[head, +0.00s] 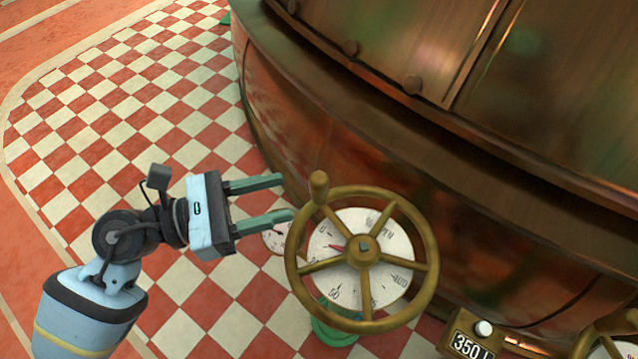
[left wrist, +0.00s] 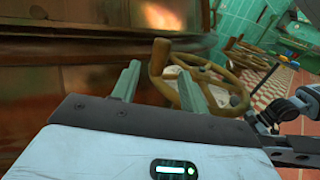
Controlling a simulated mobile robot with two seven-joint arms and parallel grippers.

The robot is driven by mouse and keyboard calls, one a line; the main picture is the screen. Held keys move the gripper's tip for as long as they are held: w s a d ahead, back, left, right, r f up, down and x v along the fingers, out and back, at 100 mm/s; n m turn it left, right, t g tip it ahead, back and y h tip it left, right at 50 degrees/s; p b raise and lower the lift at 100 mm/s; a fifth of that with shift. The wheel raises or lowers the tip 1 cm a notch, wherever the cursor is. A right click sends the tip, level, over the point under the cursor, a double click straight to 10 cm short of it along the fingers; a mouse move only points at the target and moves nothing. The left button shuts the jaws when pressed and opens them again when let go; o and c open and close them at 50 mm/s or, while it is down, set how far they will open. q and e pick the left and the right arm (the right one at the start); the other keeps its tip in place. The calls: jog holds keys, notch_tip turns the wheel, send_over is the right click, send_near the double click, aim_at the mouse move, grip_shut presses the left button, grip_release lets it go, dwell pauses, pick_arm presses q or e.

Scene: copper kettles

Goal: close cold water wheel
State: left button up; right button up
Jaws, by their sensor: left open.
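The brass hand wheel (head: 427,262) has several spokes and an upright handle knob (head: 319,186) at the upper left of its rim. Behind it is a white round dial (head: 390,247), with a red pointer a little below the 0 mark. My left gripper (head: 288,198) is open and empty just left of the wheel, its fingers pointing at it. In the left wrist view, the knob (left wrist: 158,62) appears between the two fingertips (left wrist: 157,70), with the wheel (left wrist: 236,100) beyond and right. The knob looks untouched.
A large copper kettle (head: 330,165) with a riveted rim fills the right, close to the wheel. A second brass wheel (head: 600,335) and a counter reading 350 (head: 470,346) are at the lower right. The red and white tiled floor (head: 120,120) is clear at left.

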aim_at(319, 187)
pick_arm(q)
jog(key=x, duration=0.7)
jog(key=shift+d, duration=0.25)
grip_shut()
